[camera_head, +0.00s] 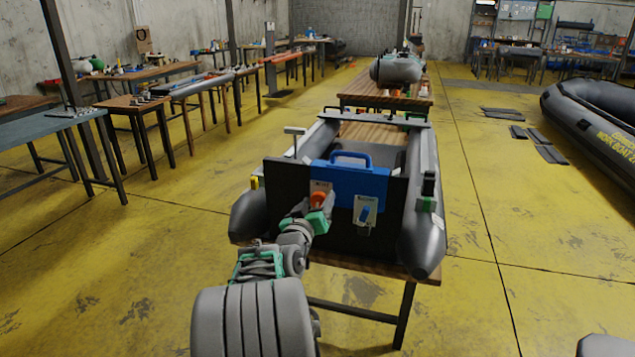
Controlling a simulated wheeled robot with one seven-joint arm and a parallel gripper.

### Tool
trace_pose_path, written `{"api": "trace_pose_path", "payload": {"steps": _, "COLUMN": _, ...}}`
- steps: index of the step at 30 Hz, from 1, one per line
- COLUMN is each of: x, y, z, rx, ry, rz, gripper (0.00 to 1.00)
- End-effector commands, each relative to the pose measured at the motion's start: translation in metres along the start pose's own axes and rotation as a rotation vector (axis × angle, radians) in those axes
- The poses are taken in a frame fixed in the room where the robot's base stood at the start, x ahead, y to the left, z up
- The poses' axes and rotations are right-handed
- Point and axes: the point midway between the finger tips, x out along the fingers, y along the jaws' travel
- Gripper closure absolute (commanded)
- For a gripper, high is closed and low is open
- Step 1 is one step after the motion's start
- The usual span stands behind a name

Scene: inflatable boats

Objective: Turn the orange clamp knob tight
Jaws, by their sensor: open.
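The orange clamp knob (318,198) shows at the left part of the dark transom board (388,215), on a pale plate below the blue case-like part (348,182). A blue knob (364,213) sits on a second pale plate to its right. My gripper (315,208) is open, right at the orange knob, with a green part showing just below it. My arm comes up from the bottom of the view. The gripper hides the lower part of the knob and its plate. I cannot tell whether the fingers touch the knob.
The transom belongs to a grey inflatable boat (427,228) on a wooden table (402,312). Its two tubes flank the board. A yellow item (254,183) is on the left tube. A large dark boat (595,120) lies at right. The yellow floor (150,260) at left is clear.

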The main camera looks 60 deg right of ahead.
Motion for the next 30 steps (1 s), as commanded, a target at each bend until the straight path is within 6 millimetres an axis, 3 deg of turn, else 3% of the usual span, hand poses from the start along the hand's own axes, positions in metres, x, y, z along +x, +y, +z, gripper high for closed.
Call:
{"api": "trace_pose_path", "payload": {"steps": 12, "x": 0.0, "y": 0.003, "z": -0.008, "rx": -1.082, "ry": -0.002, "rz": -0.006, "gripper": 0.42}}
{"api": "trace_pose_path", "payload": {"steps": 16, "x": 0.0, "y": 0.002, "z": -0.004, "rx": -1.348, "ry": -0.002, "rz": -0.005, "gripper": 0.42}}
{"api": "trace_pose_path", "payload": {"steps": 21, "x": 0.0, "y": 0.0, "z": 0.0, "rx": -1.512, "ry": -0.001, "rz": -0.002, "gripper": 0.42}}
{"api": "trace_pose_path", "payload": {"steps": 28, "x": 0.0, "y": -0.001, "z": 0.002, "rx": -1.528, "ry": -0.001, "rz": 0.0, "gripper": 0.42}}
{"api": "trace_pose_path", "payload": {"steps": 30, "x": 0.0, "y": -0.001, "z": 0.002, "rx": -1.527, "ry": -0.001, "rz": 0.0, "gripper": 0.47}}
